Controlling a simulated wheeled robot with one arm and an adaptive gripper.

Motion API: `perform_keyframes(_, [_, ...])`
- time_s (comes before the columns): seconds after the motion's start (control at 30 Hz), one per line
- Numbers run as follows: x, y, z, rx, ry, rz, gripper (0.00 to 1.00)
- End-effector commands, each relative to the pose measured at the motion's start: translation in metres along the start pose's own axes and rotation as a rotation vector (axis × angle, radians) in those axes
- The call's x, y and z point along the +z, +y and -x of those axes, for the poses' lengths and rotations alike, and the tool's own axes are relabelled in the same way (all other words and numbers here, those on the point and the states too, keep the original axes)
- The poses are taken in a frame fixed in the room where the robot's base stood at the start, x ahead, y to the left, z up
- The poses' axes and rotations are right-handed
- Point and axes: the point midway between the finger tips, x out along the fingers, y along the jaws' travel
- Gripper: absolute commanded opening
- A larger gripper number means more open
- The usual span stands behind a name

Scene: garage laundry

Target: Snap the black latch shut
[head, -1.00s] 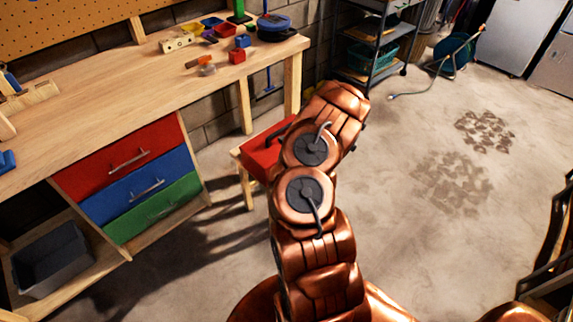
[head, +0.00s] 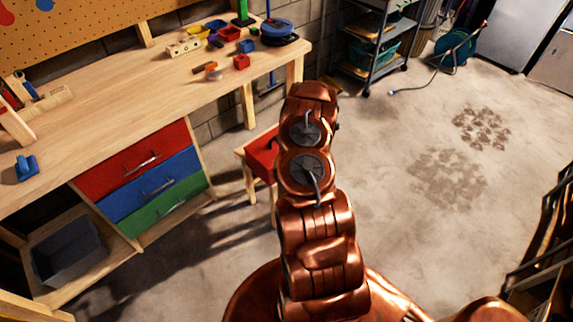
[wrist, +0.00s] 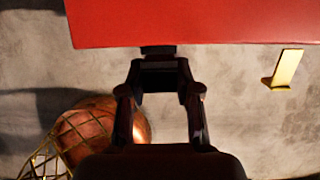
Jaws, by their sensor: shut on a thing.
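A red box (head: 261,155) sits on a small wooden stool beside the workbench, partly hidden behind my arm in the head view. Its red side (wrist: 200,22) fills the top of the wrist view. The black latch (wrist: 158,50) shows as a small dark piece at the box's lower edge. My gripper (wrist: 160,66) is shut on the black latch, with its fingertips right at that edge. The latch's exact angle is hard to tell in the dark. A gold latch (wrist: 284,70) sticks out from the same edge to the right, apart from my gripper. My gripper is hidden in the head view.
The wooden workbench (head: 130,95) with red, blue and green drawers stands at the left. A grey shelf cart (head: 375,48) stands behind. A gold wire lattice (wrist: 62,150) shows low left in the wrist view.

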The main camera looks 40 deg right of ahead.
Motion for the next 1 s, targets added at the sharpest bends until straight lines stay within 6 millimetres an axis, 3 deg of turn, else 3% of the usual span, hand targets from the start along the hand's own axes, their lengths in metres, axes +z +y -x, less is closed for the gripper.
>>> perform_keyframes(0.97, [0.0019,0.0001,-0.0003,0.000,0.039,-0.001,0.00])
perform_keyframes(1.0, [0.0019,0.0001,-0.0003,0.000,0.039,-0.001,0.37])
